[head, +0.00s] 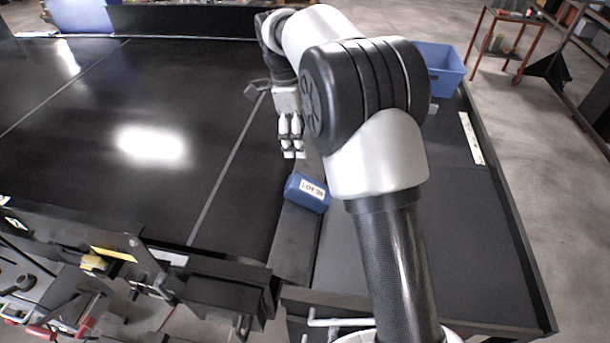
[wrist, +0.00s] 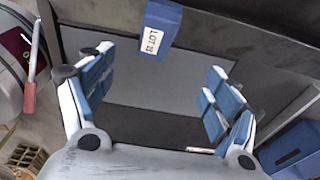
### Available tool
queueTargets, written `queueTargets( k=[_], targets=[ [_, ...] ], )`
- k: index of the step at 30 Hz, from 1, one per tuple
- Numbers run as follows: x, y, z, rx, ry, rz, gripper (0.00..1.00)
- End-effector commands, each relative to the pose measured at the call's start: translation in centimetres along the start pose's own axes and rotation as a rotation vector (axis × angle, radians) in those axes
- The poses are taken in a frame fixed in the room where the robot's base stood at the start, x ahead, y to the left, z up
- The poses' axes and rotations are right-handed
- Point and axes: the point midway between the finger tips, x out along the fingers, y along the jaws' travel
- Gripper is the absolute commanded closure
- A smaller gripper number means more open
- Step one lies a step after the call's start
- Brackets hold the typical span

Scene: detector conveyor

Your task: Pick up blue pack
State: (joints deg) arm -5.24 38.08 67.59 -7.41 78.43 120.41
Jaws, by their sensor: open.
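The blue pack (head: 307,193) lies on the dark strip beside the black conveyor, tilted in the head view, with a white label reading LOT and a number. My gripper (head: 290,152) is open and empty, above and beyond the pack in the head view. In the wrist view my gripper's fingers (wrist: 160,95) stand wide apart, and the pack is apart from them, above the gap between them.
The black conveyor (head: 90,190) fills the left. A dark side table (head: 465,250) with a raised rim lies to the right, partly hidden by my arm. A blue bin (head: 440,68) stands at its far end. Levers and brackets crowd the near left edge.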

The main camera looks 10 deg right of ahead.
Motion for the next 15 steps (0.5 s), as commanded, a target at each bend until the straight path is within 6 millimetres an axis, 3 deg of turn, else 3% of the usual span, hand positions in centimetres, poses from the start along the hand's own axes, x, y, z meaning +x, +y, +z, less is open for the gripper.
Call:
queueTargets(
  k=[5,15],
  targets=[
    [1.8,-0.3,0.2,0.039,0.008,0.009,0.18],
    [9.1,-0.2,0.2,0.036,0.008,0.009,0.18]
  ],
)
